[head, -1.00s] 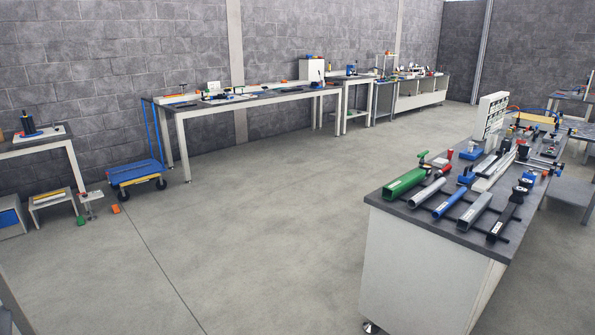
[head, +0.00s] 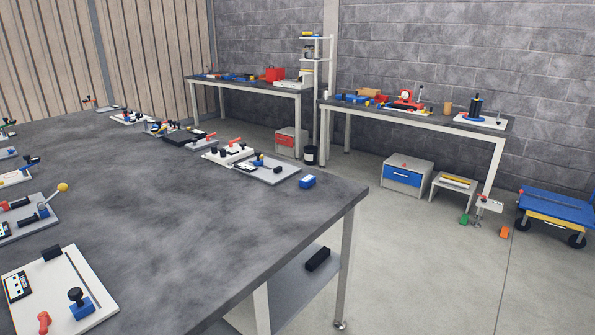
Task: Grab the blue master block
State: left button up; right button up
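A small blue block (head: 307,182) with a pale mark on its side sits on the grey bench top (head: 215,235), close to its far right corner. It stands apart, just right of a grey plate fixture (head: 272,171). I cannot read the mark, so I cannot confirm that it is the master block. Another blue block (head: 82,308) with a black knob on top is on a white plate (head: 60,292) at the lower left. Neither of my grippers is in view.
Several fixtures line the bench's far and left sides; its middle is clear. A black block (head: 318,259) lies on the lower shelf. Open floor lies right of the bench. A blue cart (head: 558,205), a drawer box (head: 406,176) and a wall table (head: 420,118) stand beyond.

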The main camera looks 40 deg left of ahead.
aim_at(307, 181)
jog(key=i+u, duration=0.3)
jog(key=i, duration=0.35)
jog(key=i+u, duration=0.25)
jog(key=i, duration=0.4)
jog(key=i+l+u, duration=0.3)
jog(key=i, duration=0.35)
